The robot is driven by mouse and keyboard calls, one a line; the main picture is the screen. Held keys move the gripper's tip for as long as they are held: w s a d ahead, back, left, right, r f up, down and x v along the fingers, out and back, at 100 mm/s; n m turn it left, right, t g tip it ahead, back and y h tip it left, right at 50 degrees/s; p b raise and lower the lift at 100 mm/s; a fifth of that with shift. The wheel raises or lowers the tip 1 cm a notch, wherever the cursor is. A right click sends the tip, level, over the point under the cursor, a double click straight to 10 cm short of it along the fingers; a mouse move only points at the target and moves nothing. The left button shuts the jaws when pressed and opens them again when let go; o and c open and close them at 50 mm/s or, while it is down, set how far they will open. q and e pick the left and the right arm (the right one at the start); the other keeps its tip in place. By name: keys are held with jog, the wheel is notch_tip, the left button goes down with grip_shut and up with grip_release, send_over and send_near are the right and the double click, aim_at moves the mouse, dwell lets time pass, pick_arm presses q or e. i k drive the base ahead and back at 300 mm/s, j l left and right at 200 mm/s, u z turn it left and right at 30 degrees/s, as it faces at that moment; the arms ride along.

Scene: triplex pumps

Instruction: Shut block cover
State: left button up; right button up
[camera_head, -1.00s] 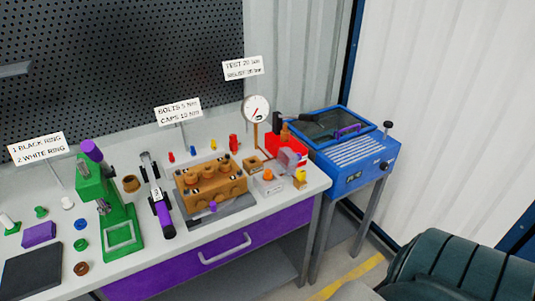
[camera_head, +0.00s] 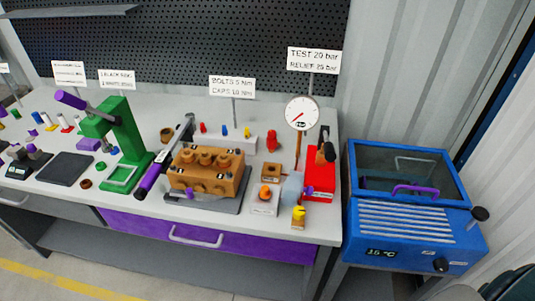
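A blue machine (camera_head: 352,215) stands at the right of the bench. On its top is a dark glass cover (camera_head: 385,170) in a blue frame with a purple handle (camera_head: 415,191). The cover looks flat on the machine, but I cannot tell whether it is fully shut. A brown-orange pump block (camera_head: 205,180) with several round caps on top sits on a grey plate on the bench. I see no separate cover on this block.
The bench has a purple drawer (camera_head: 250,244), a green press (camera_head: 126,145), a purple-handled wrench (camera_head: 151,178), a gauge (camera_head: 302,113) and a red unit (camera_head: 320,178). Floor shows at lower left.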

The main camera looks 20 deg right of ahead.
aim_at(309, 191)
jog(key=k+l, duration=0.15)
jog(key=l, duration=0.25)
jog(key=k+l+z, duration=0.1)
jog(key=l, duration=0.25)
jog(key=k+l, duration=0.1)
jog(key=l, duration=0.3)
